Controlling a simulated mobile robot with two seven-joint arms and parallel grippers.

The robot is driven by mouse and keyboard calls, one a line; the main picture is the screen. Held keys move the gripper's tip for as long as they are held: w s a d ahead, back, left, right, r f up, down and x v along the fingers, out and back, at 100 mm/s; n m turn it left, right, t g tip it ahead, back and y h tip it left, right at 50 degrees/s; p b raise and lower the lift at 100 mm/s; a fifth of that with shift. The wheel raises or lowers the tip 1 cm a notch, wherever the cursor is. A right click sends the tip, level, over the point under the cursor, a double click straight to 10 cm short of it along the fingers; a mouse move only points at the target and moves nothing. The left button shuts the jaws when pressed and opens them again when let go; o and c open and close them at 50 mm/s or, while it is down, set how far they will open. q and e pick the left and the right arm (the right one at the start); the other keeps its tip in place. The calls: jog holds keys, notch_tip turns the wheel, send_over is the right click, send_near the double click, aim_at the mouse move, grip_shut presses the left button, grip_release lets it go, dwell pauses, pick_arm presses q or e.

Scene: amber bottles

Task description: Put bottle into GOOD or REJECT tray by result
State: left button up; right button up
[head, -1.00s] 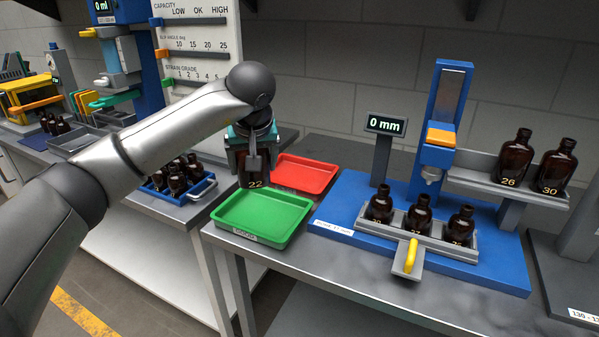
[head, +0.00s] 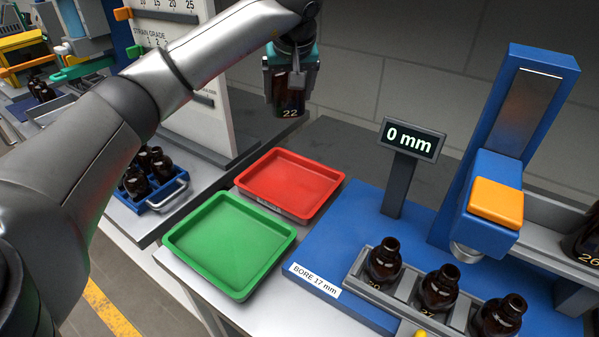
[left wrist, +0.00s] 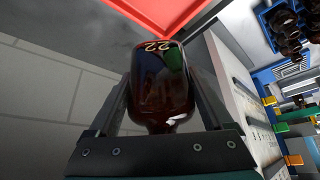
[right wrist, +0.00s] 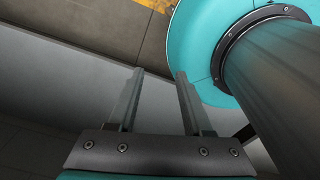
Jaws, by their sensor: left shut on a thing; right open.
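My left gripper (head: 289,72) is shut on an amber bottle (head: 289,100) marked 22, held in the air behind the red tray. In the left wrist view the bottle (left wrist: 163,85) sits between the two fingers, with the red tray (left wrist: 168,12) beyond it. The empty red tray (head: 291,184) stands behind the empty green tray (head: 229,243) on the bench. No label can be read on either tray now. My right gripper (right wrist: 158,85) is open and empty in the right wrist view.
A blue bore gauge (head: 505,165) stands at the right, its display (head: 411,139) reading 0 mm. Bottles (head: 384,262) sit in its grey holder. A blue crate (head: 168,194) of bottles is at the left. Another bottle (head: 584,240) stands on a rack at the far right.

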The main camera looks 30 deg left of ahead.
pick_arm(q)
notch_tip(320, 180, down, 16)
jog(key=shift+s+r+b, duration=0.1)
jog(key=shift+s+b, duration=0.05)
jog(key=shift+b, duration=0.85)
notch_tip(320, 180, down, 4)
jog(key=shift+r, duration=0.1)
pick_arm(e)
jog(key=f, duration=0.2)
jog(key=shift+s+a+f, duration=0.15)
jog(key=shift+s+f, duration=0.15)
jog(key=shift+s, duration=0.05)
pick_arm(q)
jog(key=shift+b, duration=0.3)
jog(key=o, duration=1.4)
pick_arm(e)
jog(key=shift+f, duration=0.1)
